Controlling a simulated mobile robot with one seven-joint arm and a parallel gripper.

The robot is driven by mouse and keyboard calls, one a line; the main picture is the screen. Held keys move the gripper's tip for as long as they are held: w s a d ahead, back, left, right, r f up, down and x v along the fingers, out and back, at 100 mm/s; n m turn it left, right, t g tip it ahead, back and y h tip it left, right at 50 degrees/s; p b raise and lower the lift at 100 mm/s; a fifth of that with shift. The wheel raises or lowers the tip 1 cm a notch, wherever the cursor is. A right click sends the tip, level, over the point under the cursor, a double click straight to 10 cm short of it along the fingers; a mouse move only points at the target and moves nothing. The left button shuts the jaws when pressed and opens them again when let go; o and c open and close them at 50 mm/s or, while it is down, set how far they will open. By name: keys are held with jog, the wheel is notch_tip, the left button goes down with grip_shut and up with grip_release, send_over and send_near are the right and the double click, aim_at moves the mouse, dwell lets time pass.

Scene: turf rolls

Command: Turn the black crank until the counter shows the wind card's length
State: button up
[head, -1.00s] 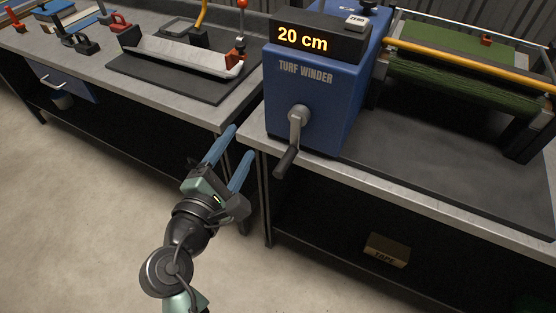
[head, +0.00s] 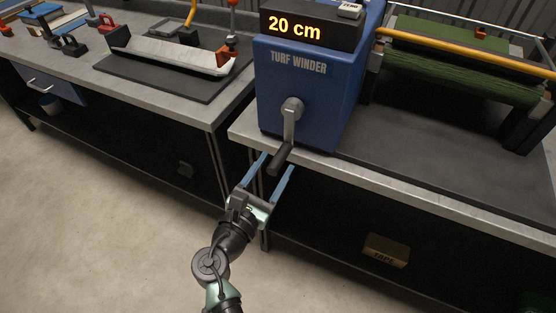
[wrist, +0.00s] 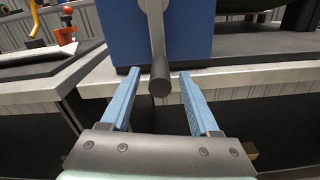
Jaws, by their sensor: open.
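The blue turf winder (head: 312,95) stands on the right bench. Its counter (head: 296,28) reads 20 cm. The crank (head: 289,118) has a grey arm hanging down from its hub to a black handle (head: 281,158), which points out over the bench's front edge. My gripper (head: 275,166) is open, with its blue fingers on either side of the handle's end in the head view. In the wrist view the handle (wrist: 160,78) lies between the two open fingers (wrist: 157,76), with gaps on both sides. I see no wind card.
The bench edge (head: 360,179) runs just behind my fingers. Green turf (head: 460,75) sits on the roller frame to the right. A left bench (head: 130,75) holds a tray and tools. A box marked TAPE (head: 386,250) is on the shelf below.

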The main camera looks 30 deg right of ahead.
jog(key=shift+x, duration=1.25)
grip_shut()
dwell(0.5)
